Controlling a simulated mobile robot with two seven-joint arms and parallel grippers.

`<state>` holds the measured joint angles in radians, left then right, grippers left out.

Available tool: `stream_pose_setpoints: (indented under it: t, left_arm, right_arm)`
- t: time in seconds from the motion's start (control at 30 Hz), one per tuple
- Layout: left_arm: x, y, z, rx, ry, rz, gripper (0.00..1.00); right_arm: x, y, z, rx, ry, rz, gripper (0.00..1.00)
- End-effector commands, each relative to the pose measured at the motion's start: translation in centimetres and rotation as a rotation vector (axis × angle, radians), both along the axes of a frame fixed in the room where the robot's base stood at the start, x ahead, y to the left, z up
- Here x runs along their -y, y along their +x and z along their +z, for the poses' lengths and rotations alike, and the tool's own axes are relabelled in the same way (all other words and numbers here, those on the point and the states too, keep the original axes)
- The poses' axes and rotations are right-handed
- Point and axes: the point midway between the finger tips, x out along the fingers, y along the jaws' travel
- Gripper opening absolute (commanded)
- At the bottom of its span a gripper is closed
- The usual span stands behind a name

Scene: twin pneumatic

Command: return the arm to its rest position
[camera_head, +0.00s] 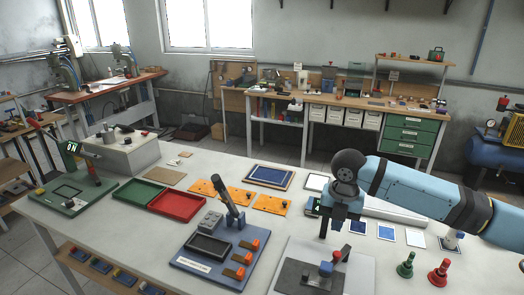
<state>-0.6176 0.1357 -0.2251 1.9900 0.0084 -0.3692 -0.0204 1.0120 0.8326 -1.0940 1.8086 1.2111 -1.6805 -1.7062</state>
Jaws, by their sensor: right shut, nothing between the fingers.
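My right arm (420,187) is light blue with black joints and reaches in from the right edge over the white table. Its wrist is bent down, and my right gripper (325,232) points down at the table. It is shut and empty, above the far side of a grey plate fixture (358,262) with a red knob and blue blocks on it. Whether its tips touch anything is hard to tell. The arm hides part of the table behind it. My left gripper is not in view.
Left of the gripper is a blue fixture board (190,262) with a dark upright lever. Green (406,265) and red (440,272) knobbed pieces stand below the forearm.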

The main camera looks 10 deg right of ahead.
Motion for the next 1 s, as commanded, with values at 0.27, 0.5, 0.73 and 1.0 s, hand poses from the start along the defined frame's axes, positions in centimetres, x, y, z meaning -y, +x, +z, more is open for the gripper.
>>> stream_pose_setpoints:
  t: [0.27, 0.5, 0.73, 1.0]
  left_arm:
    - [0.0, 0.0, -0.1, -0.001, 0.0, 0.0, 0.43]
    - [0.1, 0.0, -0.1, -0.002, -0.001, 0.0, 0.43]
    - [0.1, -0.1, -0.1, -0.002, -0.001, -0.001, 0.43]
    - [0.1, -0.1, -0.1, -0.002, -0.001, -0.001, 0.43]
  right_arm:
    - [-6.0, -1.3, -6.5, 0.07, 0.168, -0.18, 0.0]
    - [-13.2, -4.2, -13.2, 0.129, 0.47, -0.546, 0.0]
    - [-16.8, -8.0, -18.0, 0.122, 0.749, -0.963, 0.0]
    - [-16.1, -13.8, -22.6, 0.1, 1.011, -1.476, 0.0]
